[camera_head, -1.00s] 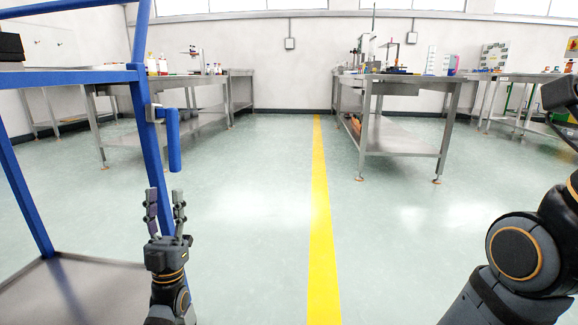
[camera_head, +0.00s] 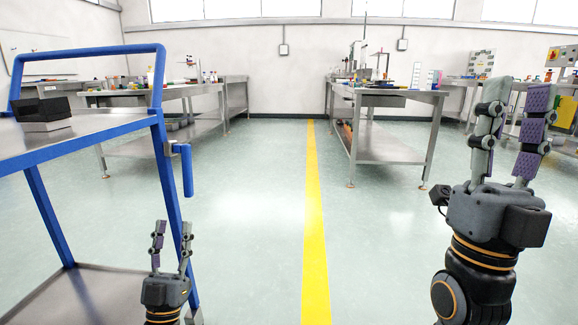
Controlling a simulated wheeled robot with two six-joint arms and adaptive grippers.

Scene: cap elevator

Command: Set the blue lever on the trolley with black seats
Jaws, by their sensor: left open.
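The blue lever (camera_head: 187,170) hangs upright from a grey bracket on the right post of the blue-framed trolley (camera_head: 160,110) at the left. My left gripper (camera_head: 172,238) is open and empty. In the picture it shows below the lever and in front of the trolley's lower right side, apart from the lever. My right gripper (camera_head: 515,105) is raised at the right, its fingers apart with nothing between them. No black seats show on the trolley; a black and grey block (camera_head: 42,112) sits on its upper shelf.
The trolley has a lower shelf (camera_head: 85,295). A steel workbench (camera_head: 390,95) with tools stands right of the yellow floor line (camera_head: 314,220); another bench (camera_head: 170,92) stands behind the trolley. The floor between the benches is clear.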

